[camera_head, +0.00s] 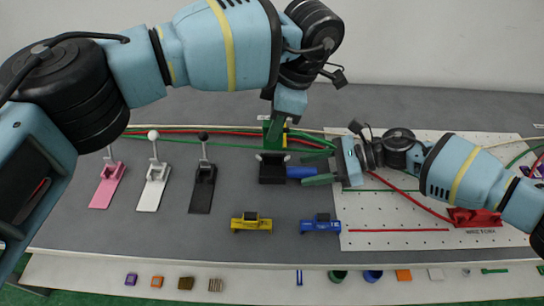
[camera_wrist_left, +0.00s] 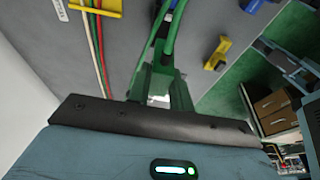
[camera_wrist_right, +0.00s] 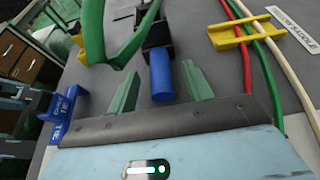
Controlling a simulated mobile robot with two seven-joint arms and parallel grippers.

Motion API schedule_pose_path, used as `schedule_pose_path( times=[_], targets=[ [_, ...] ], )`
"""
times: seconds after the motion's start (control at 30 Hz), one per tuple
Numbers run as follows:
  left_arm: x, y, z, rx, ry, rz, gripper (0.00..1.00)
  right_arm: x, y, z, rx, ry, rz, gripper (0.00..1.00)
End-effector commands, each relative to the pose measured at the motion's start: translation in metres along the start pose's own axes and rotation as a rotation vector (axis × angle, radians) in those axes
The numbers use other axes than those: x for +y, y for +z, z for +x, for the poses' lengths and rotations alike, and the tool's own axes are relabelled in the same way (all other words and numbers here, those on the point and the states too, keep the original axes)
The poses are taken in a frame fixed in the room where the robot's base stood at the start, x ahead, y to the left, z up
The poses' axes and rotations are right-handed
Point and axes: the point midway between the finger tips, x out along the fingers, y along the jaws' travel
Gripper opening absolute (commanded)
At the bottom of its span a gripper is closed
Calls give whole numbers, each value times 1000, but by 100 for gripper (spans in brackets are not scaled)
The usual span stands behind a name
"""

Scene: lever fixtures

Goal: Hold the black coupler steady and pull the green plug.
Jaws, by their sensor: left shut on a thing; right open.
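The black coupler (camera_head: 272,172) sits on the grey table in the middle of the head view, and it also shows in the right wrist view (camera_wrist_right: 156,34). A blue cylindrical plug (camera_wrist_right: 161,76) sticks out of its right side in the head view. I cannot make out a green plug; the plug I see is blue.
Pink (camera_head: 107,186), white (camera_head: 154,187) and black (camera_head: 202,188) lever fixtures stand left. Yellow (camera_head: 251,223) and blue (camera_head: 320,225) blocks lie in front. Red, green and white cables run behind. A white perforated board (camera_head: 390,237) lies right.

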Motion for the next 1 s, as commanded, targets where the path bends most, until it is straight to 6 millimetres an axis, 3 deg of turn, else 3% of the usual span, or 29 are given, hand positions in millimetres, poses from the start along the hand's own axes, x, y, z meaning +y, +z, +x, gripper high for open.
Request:
schedule_pose_path(
  times=[0.2,0.4,0.6,1.0],
  targets=[
    [0,0,0,0,0,0,0,0,-1,-46,1,-3,1,50],
    [0,0,0,0,0,0,0,0,0,-75,-1,-1,1,50],
    [0,0,0,0,0,0,0,0,0,-87,0,0,1,50],
    [0,-1,-3,0,3,-1,0,0,2,-89,0,-1,-2,50]
  ],
)
